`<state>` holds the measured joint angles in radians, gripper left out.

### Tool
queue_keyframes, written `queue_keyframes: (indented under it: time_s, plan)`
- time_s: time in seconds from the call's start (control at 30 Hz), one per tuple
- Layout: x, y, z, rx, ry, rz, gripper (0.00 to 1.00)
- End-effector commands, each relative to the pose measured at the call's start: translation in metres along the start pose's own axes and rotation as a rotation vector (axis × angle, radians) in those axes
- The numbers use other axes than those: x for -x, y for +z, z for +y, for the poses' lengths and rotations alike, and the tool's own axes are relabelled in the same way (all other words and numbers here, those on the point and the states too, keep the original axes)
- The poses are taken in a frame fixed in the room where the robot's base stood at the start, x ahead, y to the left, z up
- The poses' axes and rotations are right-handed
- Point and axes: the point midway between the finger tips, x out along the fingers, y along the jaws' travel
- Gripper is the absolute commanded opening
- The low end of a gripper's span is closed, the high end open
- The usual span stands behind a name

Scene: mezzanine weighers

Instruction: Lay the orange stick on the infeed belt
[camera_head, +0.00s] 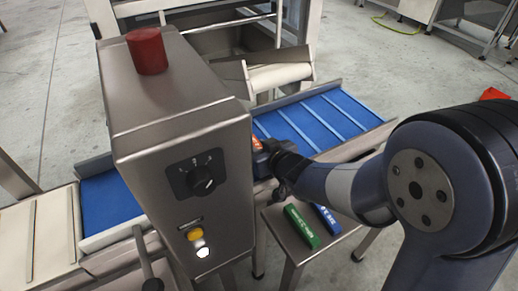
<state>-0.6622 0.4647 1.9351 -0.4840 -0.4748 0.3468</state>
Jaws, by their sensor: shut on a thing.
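My gripper (268,150) is at the near left end of the cleated blue belt (338,112), close to the steel cabinet's right side. It is shut on the orange stick (257,143), of which only a small part shows. The cabinet and my gripper hide the rest of it. The stick appears to be over or beside the belt's near edge; I cannot tell whether it touches the belt. Another stretch of blue belt (110,198) comes out left of the cabinet. I cannot tell from labels which one is the infeed.
The steel cabinet (180,125) with a red cap (147,50) and a dial stands tall just left of my gripper. A green stick (301,226) and a blue stick (327,220) lie on a small steel stand (290,245) below my arm. The cleated belt's right part is clear.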

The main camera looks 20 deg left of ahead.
Motion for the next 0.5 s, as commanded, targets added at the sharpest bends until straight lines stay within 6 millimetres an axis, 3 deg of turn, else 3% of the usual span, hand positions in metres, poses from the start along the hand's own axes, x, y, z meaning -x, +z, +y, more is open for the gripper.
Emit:
queue_keyframes:
  time_s: [0.23, 0.27, 0.5]
  plan:
    - [-0.0015, 0.0032, 0.0, 0.0, 0.0, 0.0, 0.0]
    - [-0.0014, 0.0032, 0.0, 0.0, 0.0, 0.0, 0.24]
    - [-0.0009, 0.0021, 0.0, 0.0, 0.0, 0.0, 0.44]
